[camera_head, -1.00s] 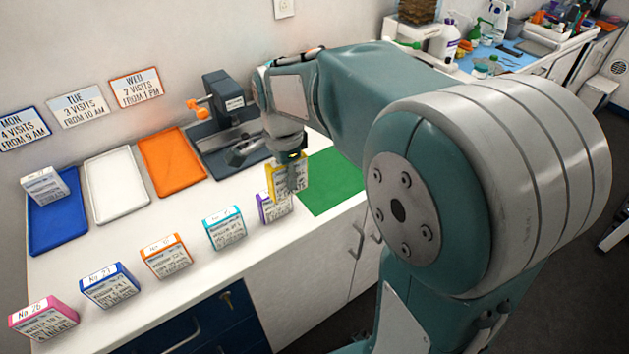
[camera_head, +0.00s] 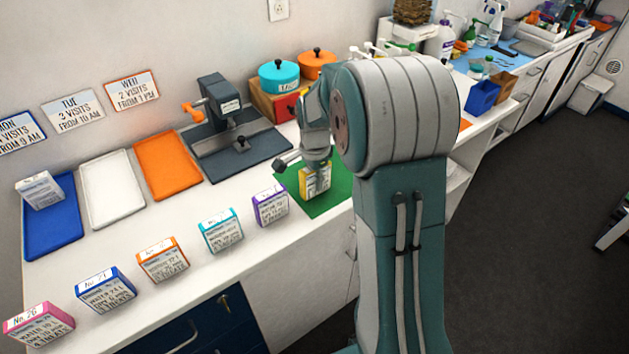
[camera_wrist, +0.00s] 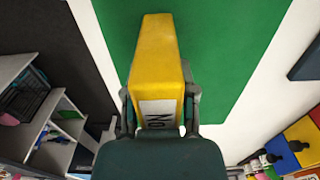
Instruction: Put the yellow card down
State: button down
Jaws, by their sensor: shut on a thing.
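The yellow card (camera_head: 316,180) is a thick yellow-edged block with a white printed face, over the green mat (camera_head: 335,204). My gripper (camera_head: 314,164) is shut on it from above. In the wrist view the yellow card (camera_wrist: 155,65) sits between the two fingers of my gripper (camera_wrist: 160,112), with part of a white "No" label showing. The green mat (camera_wrist: 215,40) fills the background behind it. I cannot tell whether the card's lower edge touches the mat.
Purple (camera_head: 270,206), teal (camera_head: 221,232), orange (camera_head: 163,260), blue (camera_head: 106,290) and pink (camera_head: 40,323) cards stand in a row along the counter's front. A dark press (camera_head: 222,105) on a base is behind left of the mat. Blue, white and orange trays (camera_head: 168,165) lie further left.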

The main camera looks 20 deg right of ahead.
jog(key=shift+f, duration=0.45)
jog(key=shift+c, duration=2.1)
grip_release()
jog(key=shift+f, duration=0.1)
